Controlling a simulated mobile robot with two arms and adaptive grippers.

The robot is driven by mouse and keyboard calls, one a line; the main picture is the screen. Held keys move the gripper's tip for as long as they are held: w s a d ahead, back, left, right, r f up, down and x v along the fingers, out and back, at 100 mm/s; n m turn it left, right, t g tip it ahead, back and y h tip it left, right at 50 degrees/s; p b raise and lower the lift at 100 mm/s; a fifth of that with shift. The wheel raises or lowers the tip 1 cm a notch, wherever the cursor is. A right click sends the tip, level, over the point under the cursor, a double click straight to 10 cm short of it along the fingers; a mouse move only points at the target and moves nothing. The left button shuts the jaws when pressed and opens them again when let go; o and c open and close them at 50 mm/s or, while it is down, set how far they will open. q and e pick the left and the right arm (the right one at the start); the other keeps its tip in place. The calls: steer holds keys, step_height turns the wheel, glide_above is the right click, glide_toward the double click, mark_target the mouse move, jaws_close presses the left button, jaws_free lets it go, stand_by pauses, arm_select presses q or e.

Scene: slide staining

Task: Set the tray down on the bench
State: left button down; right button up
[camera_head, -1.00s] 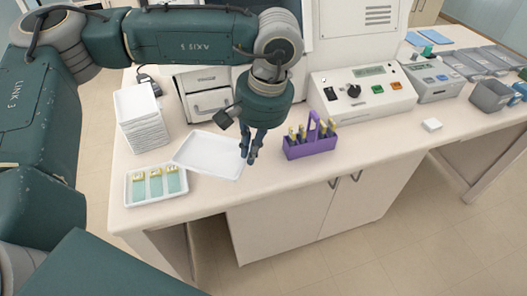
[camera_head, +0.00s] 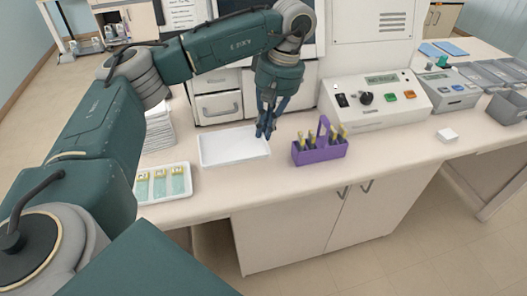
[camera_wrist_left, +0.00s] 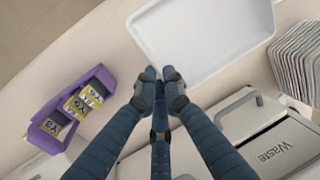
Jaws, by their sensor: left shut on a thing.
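An empty white tray (camera_head: 233,147) is level over the bench (camera_head: 290,195), between the slide tray and the purple rack. I cannot tell whether its underside touches the benchtop. My left gripper (camera_head: 264,134) points down and is shut on the tray's right edge. In the left wrist view the fingertips (camera_wrist_left: 158,76) meet at the rim of the tray (camera_wrist_left: 205,35). My right gripper is not in view.
A white tray with green slides (camera_head: 163,184) lies at the left. Stacked white trays (camera_head: 158,130) stand behind, partly hidden by my arm. A purple rack (camera_head: 320,152) stands at the right. A white drawer unit (camera_head: 218,104) is behind.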

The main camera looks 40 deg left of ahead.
mark_target(262, 161)
arm_select(q)
steer(key=x, duration=0.3)
steer(key=shift+w+d+f+p, duration=0.1)
steer(key=shift+w+d+p, duration=0.1)
steer(key=shift+p, duration=0.15)
steer(key=x, duration=0.3)
steer(key=p+x, duration=0.1)
steer(key=x, duration=0.1)
steer(key=shift+w+d+f, duration=0.2)
steer(key=shift+w+d, duration=0.15)
steer(key=shift+w, duration=0.05)
steer(key=shift+f, duration=0.2)
steer(key=c, duration=1.9)
jaws_free()
steer(key=shift+o, duration=0.2)
steer(key=shift+r, duration=0.1)
